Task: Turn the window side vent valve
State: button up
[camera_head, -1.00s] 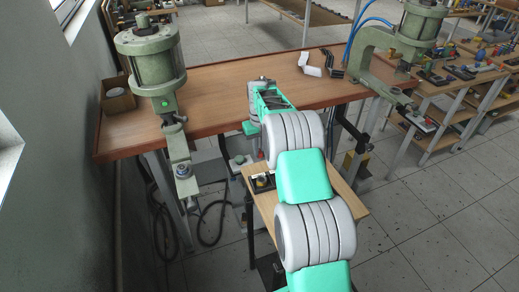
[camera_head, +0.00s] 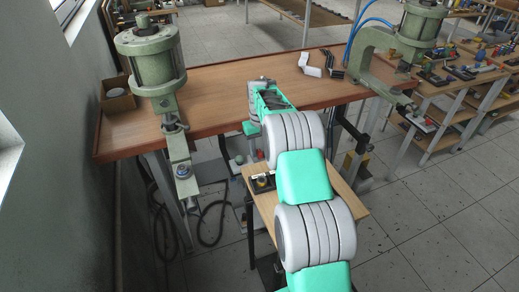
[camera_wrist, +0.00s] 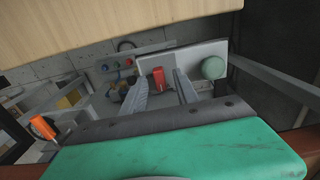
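A red handle-like part (camera_wrist: 158,77), which looks like a valve lever, shows in the wrist view in front of a pale grey panel (camera_wrist: 206,50). My gripper (camera_wrist: 162,74) has its two grey fingers apart, one on each side of the red part in the picture. I cannot tell whether they touch it. An orange handle (camera_wrist: 42,127) shows at the left of the wrist view. I cannot tell which of the two is the window side vent valve.
A pale wooden board (camera_wrist: 100,22) fills the top of the wrist view. A round green knob (camera_wrist: 213,68) sits by the panel. In the head view, the brown table (camera_head: 225,95) carries a left press (camera_head: 150,60) near the window wall and a right press (camera_head: 375,55).

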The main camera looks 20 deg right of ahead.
aim_at(259, 152)
notch_tip(259, 152, up, 8)
jog(key=shift+f+b, duration=0.15)
jog(key=shift+b, duration=0.15)
jog(key=shift+s+a+r, duration=0.1)
jog(key=shift+a+r, duration=0.05)
jog(key=shift+r, duration=0.1)
jog(key=s+a+r+t, duration=0.1)
jog(key=s+a+r, duration=0.3)
jog(key=s, duration=0.3)
jog(key=s+a+r+t, duration=0.1)
jog(key=s+a+r, duration=0.4)
jog(key=s, duration=0.2)
jog(key=s+a+f, duration=0.2)
jog(key=s, duration=0.6)
jog(key=s+a+f+t, duration=0.1)
jog(key=s+a+f, duration=0.1)
jog(key=s, duration=0.7)
jog(key=shift+a+f, duration=0.2)
jog(key=shift+f, duration=0.45)
